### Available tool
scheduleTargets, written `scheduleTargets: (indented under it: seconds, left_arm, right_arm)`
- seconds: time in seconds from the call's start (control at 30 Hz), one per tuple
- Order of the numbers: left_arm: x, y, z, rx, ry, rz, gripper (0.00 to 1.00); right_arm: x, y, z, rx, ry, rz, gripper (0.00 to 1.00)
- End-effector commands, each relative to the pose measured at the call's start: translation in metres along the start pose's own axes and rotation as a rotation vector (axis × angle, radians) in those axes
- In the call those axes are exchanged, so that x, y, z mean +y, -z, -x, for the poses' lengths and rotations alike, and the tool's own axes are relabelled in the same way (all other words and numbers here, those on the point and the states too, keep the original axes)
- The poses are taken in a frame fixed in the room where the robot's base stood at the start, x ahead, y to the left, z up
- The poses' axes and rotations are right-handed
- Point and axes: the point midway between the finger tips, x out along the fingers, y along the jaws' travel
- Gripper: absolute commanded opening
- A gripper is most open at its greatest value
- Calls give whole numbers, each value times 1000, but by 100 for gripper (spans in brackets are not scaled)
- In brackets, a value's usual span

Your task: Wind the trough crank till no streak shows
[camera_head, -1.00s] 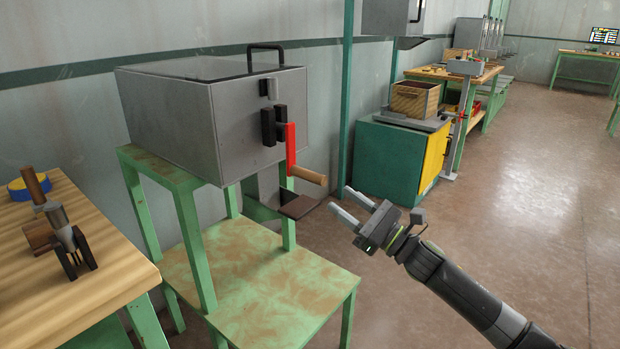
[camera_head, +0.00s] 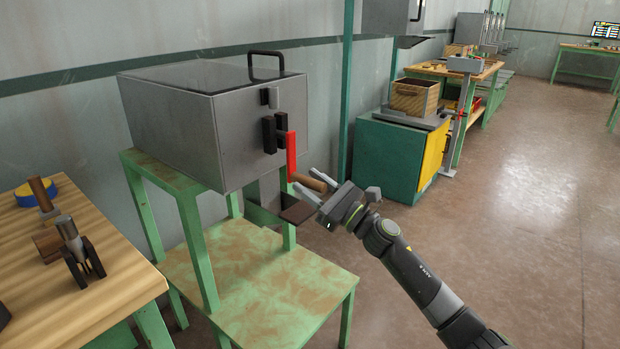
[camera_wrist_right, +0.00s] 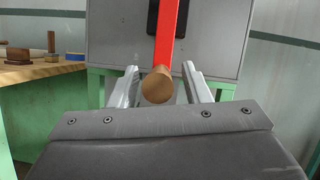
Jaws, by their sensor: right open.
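The trough is a grey metal box (camera_head: 232,132) with a lid and black handle, standing on a green frame. Its crank has a red arm (camera_head: 291,157) hanging down and a wooden grip (camera_head: 308,182) pointing toward me. My right gripper (camera_head: 306,186) is open, with its fingers at the two sides of the grip. In the right wrist view the round end of the wooden grip (camera_wrist_right: 157,86) lies between the open fingers, with gaps on both sides. No streak can be made out on the box. My left gripper is not in view.
A dark spout (camera_head: 297,212) sits just below the crank, close to my right gripper. A green lower shelf (camera_head: 262,290) is bare. A wooden bench (camera_head: 75,262) with tools stands at the left. Open floor (camera_head: 520,220) lies to the right.

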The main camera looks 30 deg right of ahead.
Motion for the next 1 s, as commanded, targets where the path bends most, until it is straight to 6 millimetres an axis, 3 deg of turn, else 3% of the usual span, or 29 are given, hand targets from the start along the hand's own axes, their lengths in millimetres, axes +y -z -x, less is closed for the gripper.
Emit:
scheduleTargets:
  seconds: [0.37, 0.7, 1.0]
  left_arm:
    - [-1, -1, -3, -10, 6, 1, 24]
    - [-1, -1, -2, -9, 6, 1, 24]
    - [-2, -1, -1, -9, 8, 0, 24]
  right_arm:
    - [1, 1, -6, 1, -1, -1, 43]
    - [0, 0, -6, 1, -1, 0, 0]
    - [2, 0, -7, 1, -3, 4, 0]
